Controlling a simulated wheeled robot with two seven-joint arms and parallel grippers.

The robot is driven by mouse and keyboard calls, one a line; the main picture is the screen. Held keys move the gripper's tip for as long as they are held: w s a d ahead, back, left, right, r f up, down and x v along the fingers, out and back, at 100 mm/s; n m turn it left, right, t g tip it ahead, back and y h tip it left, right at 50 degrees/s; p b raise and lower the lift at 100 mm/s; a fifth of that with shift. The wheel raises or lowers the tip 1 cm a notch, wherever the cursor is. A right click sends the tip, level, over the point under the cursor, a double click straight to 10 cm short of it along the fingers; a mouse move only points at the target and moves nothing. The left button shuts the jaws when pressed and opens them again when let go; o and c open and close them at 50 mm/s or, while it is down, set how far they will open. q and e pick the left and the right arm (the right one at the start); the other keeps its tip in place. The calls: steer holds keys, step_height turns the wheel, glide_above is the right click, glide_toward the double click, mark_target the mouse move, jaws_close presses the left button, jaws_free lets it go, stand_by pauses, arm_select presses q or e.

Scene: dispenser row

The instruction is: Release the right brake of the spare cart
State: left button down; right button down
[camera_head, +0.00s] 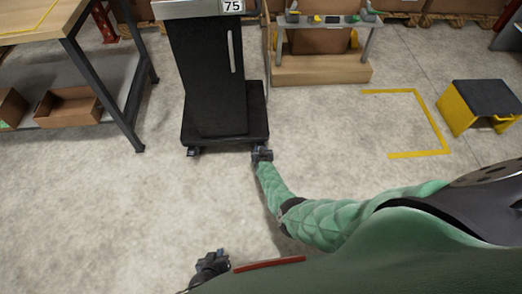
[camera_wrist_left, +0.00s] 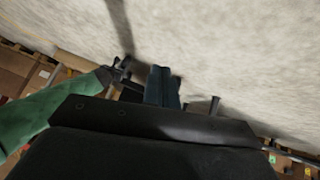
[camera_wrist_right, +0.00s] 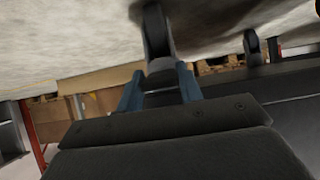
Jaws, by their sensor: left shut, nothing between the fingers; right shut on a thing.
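A black cart (camera_head: 212,80) with the number 75 on its top stands at the upper middle, on a low black base with small casters. My right gripper (camera_head: 262,154) is at the base's front right corner, at the right caster. In the right wrist view its blue fingers (camera_wrist_right: 160,90) are shut on a dark piece, the right brake (camera_wrist_right: 161,67), just below the caster wheel (camera_wrist_right: 155,30). The cart's left caster (camera_head: 194,151) is free of any gripper. My left gripper (camera_head: 212,262) is low in front of me, away from the cart; its fingers (camera_wrist_left: 162,86) are together and empty.
A workbench (camera_head: 75,30) with open boxes on its lower shelf stands at the left. A wooden stand (camera_head: 320,70) is right of the cart. A yellow and black step stool (camera_head: 480,105) stands at the right by a yellow floor marking (camera_head: 420,154). The floor before the cart is clear.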

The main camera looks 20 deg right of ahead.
steer(key=c, duration=0.9)
jaws_free()
arm_select(q)
steer(key=shift+s, duration=0.1)
steer(key=shift+r, duration=0.1)
arm_select(e)
steer(key=shift+r, duration=0.1)
steer(key=shift+s+r+p, duration=0.1)
steer(key=shift+s+p, duration=0.05)
steer(key=shift+p, duration=0.15)
arm_select(q)
step_height(320, 180, up, 24)
steer(key=g+p, duration=0.2)
steer(key=p, duration=0.4)
steer(key=shift+w+a+m+g, duration=0.25)
steer(key=shift+w+m+g, duration=0.05)
steer(key=shift+w+m, duration=0.15)
arm_select(e)
steer(key=v, duration=0.7)
steer(key=shift+a, duration=0.1)
